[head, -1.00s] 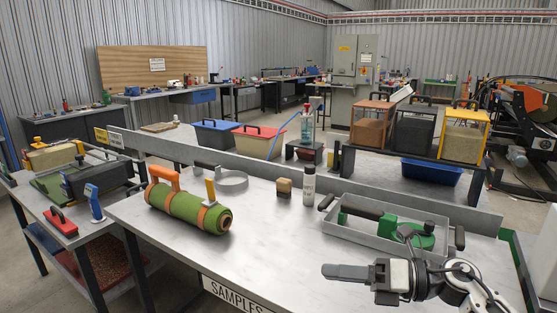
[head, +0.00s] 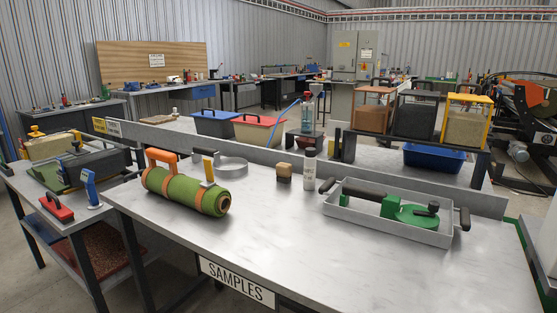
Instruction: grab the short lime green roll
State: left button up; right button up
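A short lime green roll (head: 185,191) lies on its side on the left part of the metal samples table (head: 330,250). Two orange-brown bands wrap around it. The roll's near right end shows a spiral. Neither of my grippers is in the head view.
A grey tray (head: 388,220) with a green tool stands at the table's right. The table's front middle is clear.

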aim_at(207, 197)
jog(key=u, duration=0.4)
jog(key=k, duration=0.55)
jog(key=u, duration=0.7)
jog(key=k, duration=0.55)
jog(key=u, duration=1.2)
jog(key=i, duration=2.3)
jog(key=z, duration=1.4)
jog(key=i, duration=1.2)
jog(key=z, duration=1.25)
